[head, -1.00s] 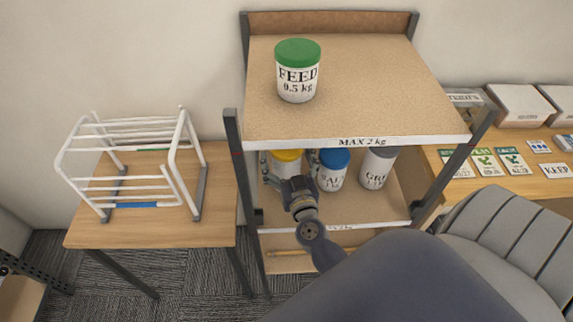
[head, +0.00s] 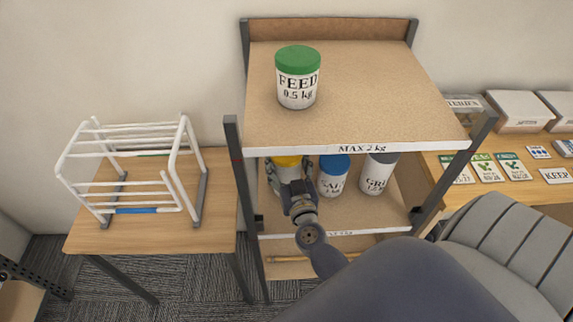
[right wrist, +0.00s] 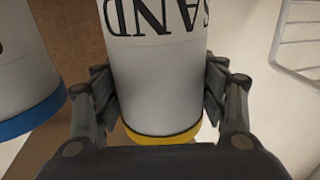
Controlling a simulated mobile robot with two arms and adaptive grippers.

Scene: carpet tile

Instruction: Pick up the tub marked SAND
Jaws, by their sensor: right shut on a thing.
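The SAND tub (right wrist: 160,75) is white with a yellow lid. It fills the middle of the right wrist view, where its lettering appears upside down. In the head view its yellow lid (head: 287,161) shows under the front edge of the top board, on the left of the middle shelf. My right gripper (head: 290,178) reaches in from the front and is shut on the tub, one finger on each side, as the right wrist view (right wrist: 160,98) also shows. I cannot tell whether the tub's base touches the shelf. My left gripper is out of view.
A blue-lidded tub (head: 333,180) stands close on the right, then a grey-lidded tub (head: 378,176). The top board (head: 390,95), with a green-lidded FEED tub (head: 297,85), overhangs them. A rack post (head: 240,190) is close on the left. A white wire rack (head: 140,175) stands on the side table.

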